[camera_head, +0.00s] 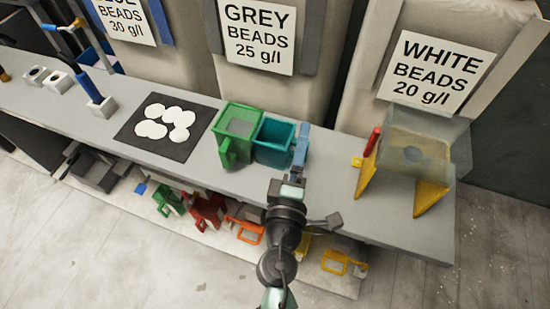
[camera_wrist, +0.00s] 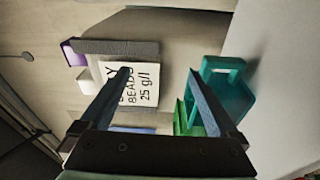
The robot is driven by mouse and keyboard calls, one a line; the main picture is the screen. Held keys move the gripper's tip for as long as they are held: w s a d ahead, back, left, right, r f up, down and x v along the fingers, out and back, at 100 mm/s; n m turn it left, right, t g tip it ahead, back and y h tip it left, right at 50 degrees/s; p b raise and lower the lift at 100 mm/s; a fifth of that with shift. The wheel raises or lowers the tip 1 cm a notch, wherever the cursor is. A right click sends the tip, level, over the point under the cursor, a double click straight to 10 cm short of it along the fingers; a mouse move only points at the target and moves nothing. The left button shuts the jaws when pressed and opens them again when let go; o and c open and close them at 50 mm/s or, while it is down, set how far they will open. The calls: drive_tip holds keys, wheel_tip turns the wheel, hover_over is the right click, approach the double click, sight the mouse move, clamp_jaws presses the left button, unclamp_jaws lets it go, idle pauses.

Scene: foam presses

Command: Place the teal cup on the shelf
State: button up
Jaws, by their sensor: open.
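The teal cup (camera_head: 273,155) stands upright on the grey bench, right beside a green cup (camera_head: 232,124). My gripper (camera_head: 300,145) is just right of the teal cup in the head view, with open, empty jaws. In the wrist view my gripper (camera_wrist: 158,72) has its fingers wide apart. The teal cup (camera_wrist: 238,98) is at the right there, partly behind the right finger, not between the fingers. I cannot tell whether that finger touches it. The low shelf (camera_head: 215,248) is under the bench front, partly hidden by my arm.
Several coloured cups, including a red one (camera_head: 208,212) and a yellow one (camera_head: 342,262), are on the low shelf. A dark mat (camera_head: 128,136) with white discs lies left on the bench (camera_head: 95,120). A clear hopper on yellow supports (camera_head: 430,197) stands right. Labelled bead bags stand behind.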

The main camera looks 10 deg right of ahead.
sight(283, 147)
drive_tip(key=shift+n, duration=0.4)
drive_tip(key=f+b, duration=0.2)
drive_tip(key=f, duration=0.3)
drive_tip(key=f+b, duration=0.3)
drive_tip(key=f, duration=0.1)
drive_tip(key=shift+s+a+f, duration=0.15)
drive_tip(key=shift+a+f, duration=0.05)
drive_tip(key=shift+f, duration=0.2)
drive_tip(key=shift+x, duration=3.75)
drive_tip(key=shift+c, duration=0.3)
clamp_jaws()
